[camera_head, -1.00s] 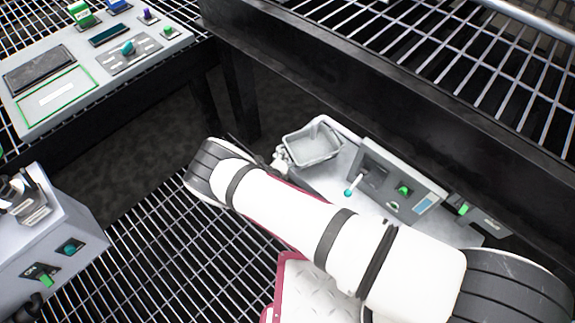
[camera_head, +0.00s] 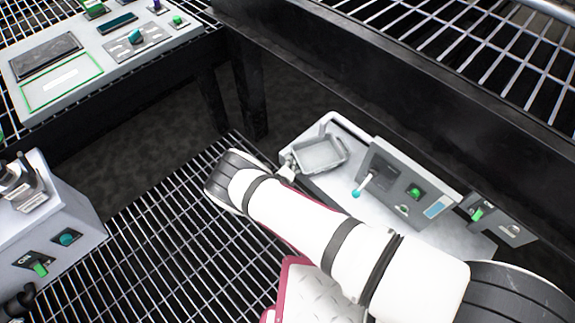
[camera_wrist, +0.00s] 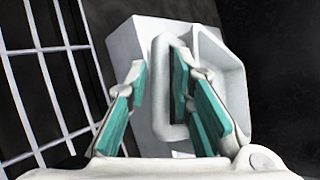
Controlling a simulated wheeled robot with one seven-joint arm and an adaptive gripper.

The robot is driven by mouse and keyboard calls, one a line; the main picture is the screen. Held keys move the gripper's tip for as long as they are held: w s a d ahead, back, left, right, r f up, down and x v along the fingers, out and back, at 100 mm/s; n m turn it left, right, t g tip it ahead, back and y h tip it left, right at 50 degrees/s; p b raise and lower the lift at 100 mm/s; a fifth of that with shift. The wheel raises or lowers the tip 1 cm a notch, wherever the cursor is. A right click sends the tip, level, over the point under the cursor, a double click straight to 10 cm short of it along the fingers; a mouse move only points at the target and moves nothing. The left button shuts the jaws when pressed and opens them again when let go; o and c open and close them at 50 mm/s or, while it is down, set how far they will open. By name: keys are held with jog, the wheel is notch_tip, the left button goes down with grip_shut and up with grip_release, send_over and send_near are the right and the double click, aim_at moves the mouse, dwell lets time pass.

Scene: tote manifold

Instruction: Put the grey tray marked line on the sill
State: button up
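The grey tray (camera_head: 320,155) is a shallow open box at the back left end of a pale ledge (camera_head: 325,187). It also shows in the wrist view (camera_wrist: 232,75), with a raised, handle-like loop on its near side. It appears to rest on the ledge. My gripper (camera_head: 287,166) is at the tray's left side, partly hidden by my arm. In the wrist view my gripper's (camera_wrist: 160,103) teal-padded fingers are apart, on either side of the loop. I cannot tell whether a pad touches it. No writing on the tray is readable.
A panel with a teal-tipped lever (camera_head: 357,192) and a green switch (camera_head: 414,192) stands right of the tray. A dark beam (camera_head: 400,95) runs behind. A grey console (camera_head: 150,45) is at upper left, a grey control box (camera_head: 55,235) at lower left. Open grating (camera_head: 170,240) lies between.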

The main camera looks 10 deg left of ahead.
dwell(0.3)
jog(key=p+v, duration=0.5)
jog(key=v, duration=0.7)
dwell(0.3)
